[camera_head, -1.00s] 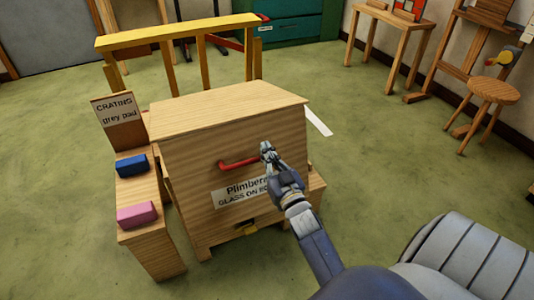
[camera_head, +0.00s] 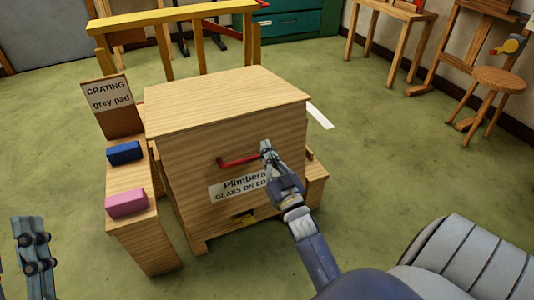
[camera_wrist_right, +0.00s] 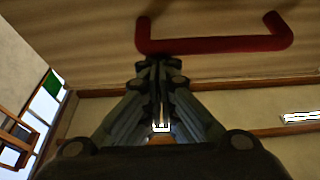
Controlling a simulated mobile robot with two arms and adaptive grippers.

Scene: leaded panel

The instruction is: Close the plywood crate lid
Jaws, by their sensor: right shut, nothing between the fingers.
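The plywood crate (camera_head: 190,160) stands in the middle of the head view. Its pale top board (camera_head: 225,100) lies over the box; I cannot tell whether any gap is left under it. A red bar handle (camera_head: 238,161) is on the front face, above a printed label (camera_head: 238,187). My right gripper (camera_head: 266,147) is shut and empty at the handle's right end. In the right wrist view the closed fingertips (camera_wrist_right: 158,62) are just below the red handle (camera_wrist_right: 215,44); contact is unclear. My left gripper (camera_head: 32,245) is at the lower left, away from the crate; its opening is unclear.
A side bench (camera_head: 150,240) left of the crate holds a blue block (camera_head: 124,152), a pink block (camera_head: 126,203) and a "CRATING grey pad" sign (camera_head: 109,95). A yellow wooden rack (camera_head: 175,14) stands behind. A stool (camera_head: 498,80) is at the right. Green floor is clear between.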

